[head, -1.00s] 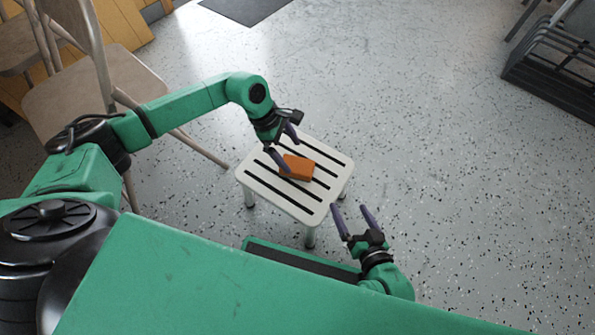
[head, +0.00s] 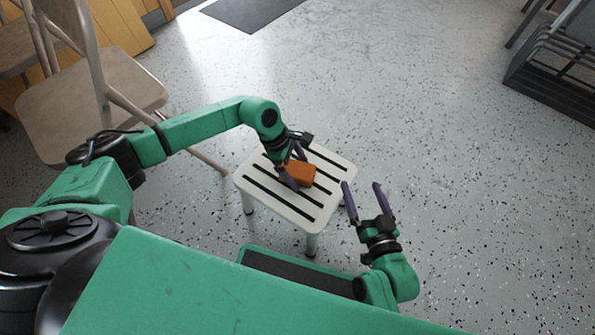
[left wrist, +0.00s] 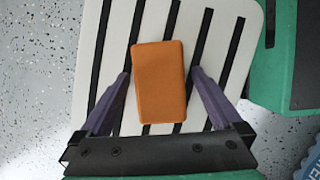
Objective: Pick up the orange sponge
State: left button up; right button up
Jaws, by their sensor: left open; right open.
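The orange sponge (head: 301,174) lies flat on a white slatted stool (head: 262,192). My left gripper (head: 296,171) is open just above the stool, with its fingers around the sponge's near end in the head view. In the left wrist view the sponge (left wrist: 159,82) lies between the two spread fingers of my left gripper (left wrist: 160,76), with a gap at each side. The stool's slats (left wrist: 110,45) show around it. My right gripper (head: 362,186) is open and empty, to the right of the stool.
A beige folding chair (head: 88,95) stands at the left, behind my left arm. A dark rack (head: 552,80) stands at the upper right. A dark mat (head: 250,10) lies at the top. The speckled floor (head: 450,160) at the right is clear.

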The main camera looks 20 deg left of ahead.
aim_at(302, 170)
pick_arm(q)
jog(key=shift+f, duration=0.25)
pick_arm(e)
jog(key=shift+f, duration=0.25)
pick_arm(q)
jog(key=c, duration=1.4)
jog(key=shift+r, duration=0.5)
jog(key=shift+c, duration=0.2)
jog(key=shift+r, duration=0.15)
notch_tip(302, 170, up, 2)
jog(key=shift+r+p, duration=0.1)
jog(key=shift+p, duration=0.6)
pick_arm(e)
jog(key=s+f+g, duration=0.2)
jog(key=s+f, duration=0.3)
pick_arm(q)
notch_tip(302, 170, up, 17)
jog(key=p, duration=0.5)
jog(key=shift+p, duration=0.3)
pick_arm(e)
notch_tip(302, 170, up, 6)
jog(key=g, duration=0.2)
jog(key=shift+s, duration=0.35)
jog(key=shift+r, duration=0.1)
